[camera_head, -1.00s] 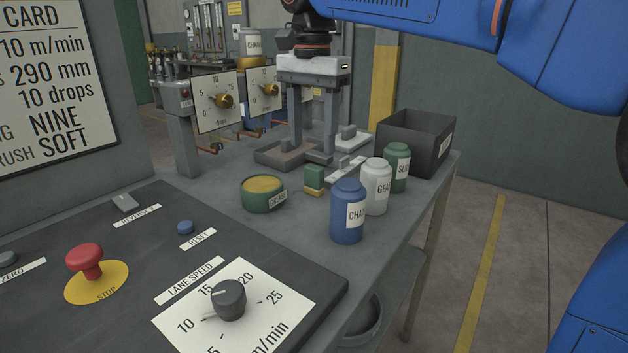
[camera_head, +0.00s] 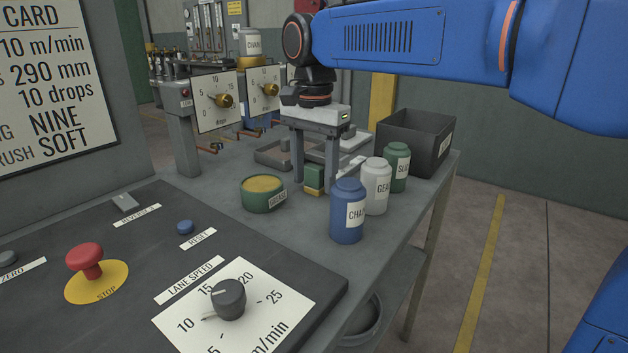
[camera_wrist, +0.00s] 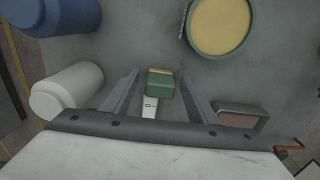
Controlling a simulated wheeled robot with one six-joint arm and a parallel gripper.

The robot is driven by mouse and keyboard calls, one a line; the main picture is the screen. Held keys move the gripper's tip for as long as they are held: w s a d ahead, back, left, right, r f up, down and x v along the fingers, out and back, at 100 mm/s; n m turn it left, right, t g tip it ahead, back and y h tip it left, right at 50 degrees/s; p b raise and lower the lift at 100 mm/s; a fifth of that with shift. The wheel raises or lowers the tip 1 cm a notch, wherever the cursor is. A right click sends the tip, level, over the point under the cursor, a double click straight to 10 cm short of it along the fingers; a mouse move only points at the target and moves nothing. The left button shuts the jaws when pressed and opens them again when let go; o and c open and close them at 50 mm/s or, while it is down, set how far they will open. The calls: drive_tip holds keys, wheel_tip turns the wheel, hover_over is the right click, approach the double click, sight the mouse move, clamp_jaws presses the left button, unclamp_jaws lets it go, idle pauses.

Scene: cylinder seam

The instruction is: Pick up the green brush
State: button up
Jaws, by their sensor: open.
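The green brush (camera_head: 314,179) is a small block with a green body and a yellow band. It rests on the bench between the green tub and the bottles. My gripper (camera_head: 314,188) is open, pointing down, with one finger on either side of the brush in the head view. In the wrist view the brush (camera_wrist: 160,84) shows between the two open fingers (camera_wrist: 160,92), apart from both. I cannot tell exactly how high the fingertips are above the bench.
A green tub (camera_head: 257,200) with yellow contents stands left of the brush. Blue (camera_head: 347,225), white (camera_head: 376,200) and green (camera_head: 398,172) bottles stand close on the right. A dark bin (camera_head: 430,140) and a shallow tray (camera_head: 268,158) are behind.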

sight(314, 166)
drive_tip(key=shift+c, duration=0.7)
drive_tip(key=c, duration=1.1)
drive_tip(key=shift+o, duration=0.2)
wheel_tip(314, 166, up, 10)
drive_tip(key=shift+r, duration=0.1)
drive_tip(key=shift+o, duration=0.9)
